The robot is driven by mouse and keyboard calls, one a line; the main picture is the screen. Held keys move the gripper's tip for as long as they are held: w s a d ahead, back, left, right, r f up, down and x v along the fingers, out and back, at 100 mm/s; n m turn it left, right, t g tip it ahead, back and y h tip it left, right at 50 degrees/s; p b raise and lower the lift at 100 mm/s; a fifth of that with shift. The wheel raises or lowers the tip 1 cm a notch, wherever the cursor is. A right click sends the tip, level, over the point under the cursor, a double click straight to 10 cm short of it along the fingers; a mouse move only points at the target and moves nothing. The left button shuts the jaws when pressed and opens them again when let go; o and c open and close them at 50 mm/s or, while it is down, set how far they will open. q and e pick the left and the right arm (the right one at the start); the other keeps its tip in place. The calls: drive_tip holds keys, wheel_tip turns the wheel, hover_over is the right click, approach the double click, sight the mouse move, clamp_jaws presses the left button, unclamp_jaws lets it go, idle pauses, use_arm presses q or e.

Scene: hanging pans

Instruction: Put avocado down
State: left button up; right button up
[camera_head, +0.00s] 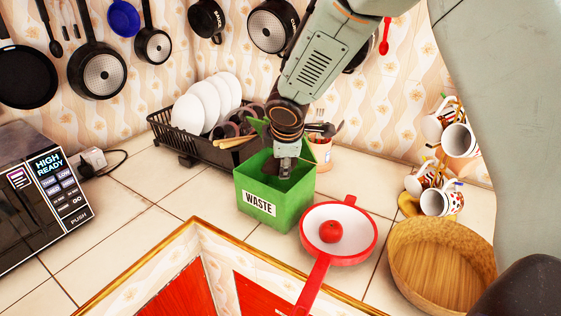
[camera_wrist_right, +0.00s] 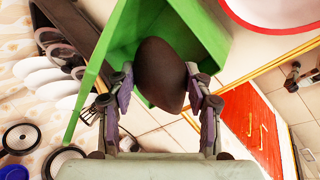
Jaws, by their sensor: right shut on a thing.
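My right gripper (camera_head: 285,160) points down at the green bin marked WASTE (camera_head: 258,200) on the counter. In the right wrist view my right gripper (camera_wrist_right: 162,90) has its fingers on both sides of the dark brown avocado (camera_wrist_right: 162,72) and is shut on it. The avocado (camera_head: 271,167) is mostly hidden by the gripper in the head view. It is over the bin's opening; how deep it sits is hard to tell. The bin (camera_wrist_right: 110,60) also shows in the wrist view. My left gripper is not in view.
A red pan (camera_head: 361,250) holding a tomato (camera_head: 331,232) stands right of the bin. A dish rack (camera_head: 180,140) with plates is behind left, a utensil cup (camera_head: 322,150) behind right. Pans hang on the wall.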

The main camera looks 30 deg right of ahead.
drive_tip(key=shift+w+d, duration=0.35)
drive_tip(key=shift+w, duration=0.05)
drive_tip(key=shift+w+f, duration=0.2)
drive_tip(key=f, duration=0.1)
drive_tip(key=a+f+b, duration=0.1)
drive_tip(key=f, duration=0.1)
drive_tip(key=shift+d+f, duration=0.1)
drive_tip(key=shift+d, duration=0.3)
drive_tip(key=shift+a+f+b, duration=0.1)
drive_tip(key=shift+f+b, duration=0.05)
drive_tip(key=shift+b, duration=0.15)
drive_tip(key=o, duration=1.1)
drive_tip(key=shift+a, duration=0.2)
drive_tip(key=shift+o, duration=1)
drive_tip(key=shift+d, duration=0.25)
